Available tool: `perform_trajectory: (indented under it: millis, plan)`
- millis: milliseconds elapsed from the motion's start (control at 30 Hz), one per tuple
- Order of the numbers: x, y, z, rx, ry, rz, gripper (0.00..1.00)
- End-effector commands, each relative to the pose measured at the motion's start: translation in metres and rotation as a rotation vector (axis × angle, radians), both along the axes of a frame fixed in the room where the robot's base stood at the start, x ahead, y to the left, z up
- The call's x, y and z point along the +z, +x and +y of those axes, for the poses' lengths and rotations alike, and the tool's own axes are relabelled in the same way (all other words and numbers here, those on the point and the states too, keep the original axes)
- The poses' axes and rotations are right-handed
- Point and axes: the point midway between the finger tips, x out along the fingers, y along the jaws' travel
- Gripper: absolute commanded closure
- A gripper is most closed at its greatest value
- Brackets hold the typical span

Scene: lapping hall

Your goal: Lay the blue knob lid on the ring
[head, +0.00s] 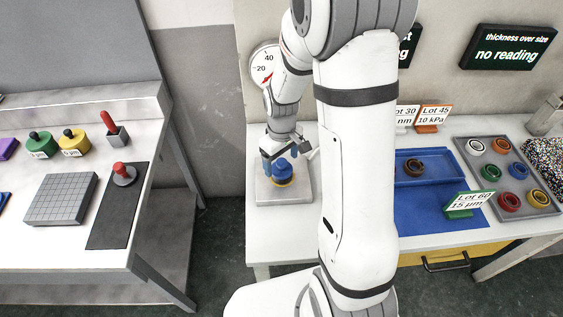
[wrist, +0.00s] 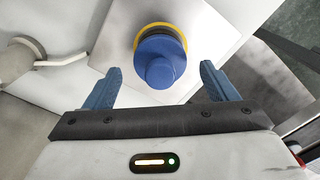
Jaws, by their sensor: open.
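The blue knob lid (head: 281,168) lies on the yellow ring (head: 283,184) on a pale grey square plate at the left end of the right-hand bench. In the wrist view the lid (wrist: 159,52) looks roughly centred, with a thin arc of the yellow ring (wrist: 146,27) showing round its far edge. The near side of the ring is hidden by the lid. My gripper (head: 281,158) is just above the lid. In the wrist view my gripper (wrist: 160,78) is open, with a finger on each side of the knob and gaps between.
The grey plate (head: 299,191) stands close to a dial gauge (head: 264,65). To the right are a blue tray (head: 447,167) with a brown ring and a grey tray (head: 491,152) with several coloured rings. A separate bench (head: 60,247) stands left, across a gap.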

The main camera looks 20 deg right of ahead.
Motion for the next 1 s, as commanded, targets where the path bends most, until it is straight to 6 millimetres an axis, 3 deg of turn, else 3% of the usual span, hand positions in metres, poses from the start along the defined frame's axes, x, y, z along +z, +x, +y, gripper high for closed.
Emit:
perform_trajectory:
  millis: [333, 667, 767, 1000]
  plan:
    - [0.075, 0.001, 0.0, 0.001, 0.0, -0.006, 0.21]
    - [0.11, -0.005, 0.001, -0.012, 0.0, -0.01, 0.21]
    - [0.123, -0.017, 0.0, -0.05, 0.001, -0.033, 0.21]
    - [0.165, -0.075, -0.001, -0.219, 0.013, -0.129, 0.21]
